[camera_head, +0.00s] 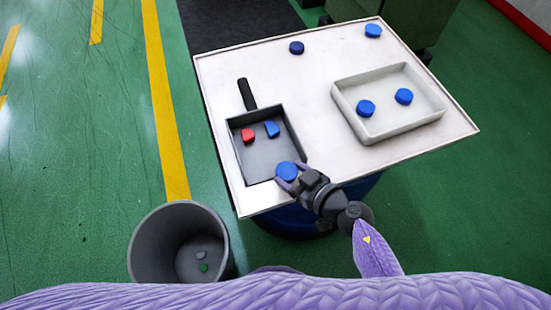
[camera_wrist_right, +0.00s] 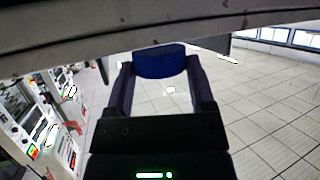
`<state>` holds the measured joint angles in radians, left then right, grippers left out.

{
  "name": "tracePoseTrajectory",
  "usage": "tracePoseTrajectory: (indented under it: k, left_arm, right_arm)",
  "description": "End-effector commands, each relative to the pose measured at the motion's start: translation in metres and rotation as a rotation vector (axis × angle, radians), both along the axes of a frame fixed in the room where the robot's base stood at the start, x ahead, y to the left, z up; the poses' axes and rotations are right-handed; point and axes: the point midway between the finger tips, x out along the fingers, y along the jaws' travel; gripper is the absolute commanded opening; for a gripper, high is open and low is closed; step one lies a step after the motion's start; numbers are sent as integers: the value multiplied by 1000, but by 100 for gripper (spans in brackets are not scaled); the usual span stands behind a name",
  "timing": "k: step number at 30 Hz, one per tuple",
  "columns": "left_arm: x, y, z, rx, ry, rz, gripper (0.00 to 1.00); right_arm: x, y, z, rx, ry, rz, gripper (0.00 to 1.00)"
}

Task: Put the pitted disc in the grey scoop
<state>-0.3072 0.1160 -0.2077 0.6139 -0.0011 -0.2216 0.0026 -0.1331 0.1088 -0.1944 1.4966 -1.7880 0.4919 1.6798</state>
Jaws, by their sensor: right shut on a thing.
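My right gripper (camera_head: 290,174) is shut on a blue disc (camera_head: 286,171), at the near right corner of the grey scoop (camera_head: 261,162). The disc also shows between the two fingers in the right wrist view (camera_wrist_right: 160,62). I cannot make out pits on it at this size. Whether it touches the scoop is unclear. The scoop lies on the table with its black handle pointing away. A red piece (camera_head: 248,135) and a blue piece (camera_head: 272,129) lie inside it. My left gripper is not in view.
A pale tray (camera_head: 385,128) at the right of the white table (camera_head: 240,64) holds two blue discs (camera_head: 366,108) (camera_head: 404,96). A dark blue disc (camera_head: 297,47) and a blue disc (camera_head: 373,31) lie at the back. A grey bin (camera_head: 148,250) with small pieces stands on the floor.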

Motion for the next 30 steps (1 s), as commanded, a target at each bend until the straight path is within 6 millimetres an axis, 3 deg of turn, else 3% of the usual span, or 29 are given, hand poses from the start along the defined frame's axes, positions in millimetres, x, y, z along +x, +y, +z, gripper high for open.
tracePoseTrajectory:
  k: [9, 12, 24, 25, 28, 30]
  left_arm:
    - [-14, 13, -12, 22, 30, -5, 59]
    - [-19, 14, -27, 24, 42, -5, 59]
    - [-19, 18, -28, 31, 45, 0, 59]
    - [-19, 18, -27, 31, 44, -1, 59]
    - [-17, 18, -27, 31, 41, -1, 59]
    - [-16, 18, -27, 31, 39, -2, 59]
  right_arm:
    - [42, 36, -2, 2, -1, 1, 12]
    - [41, 36, -18, -1, 3, 2, 12]
    - [41, 35, -19, -1, 0, 1, 12]
    - [41, 35, -18, -1, 0, 0, 76]
    - [41, 35, -18, -1, 0, 1, 97]
    - [41, 35, -18, -1, 0, 1, 100]
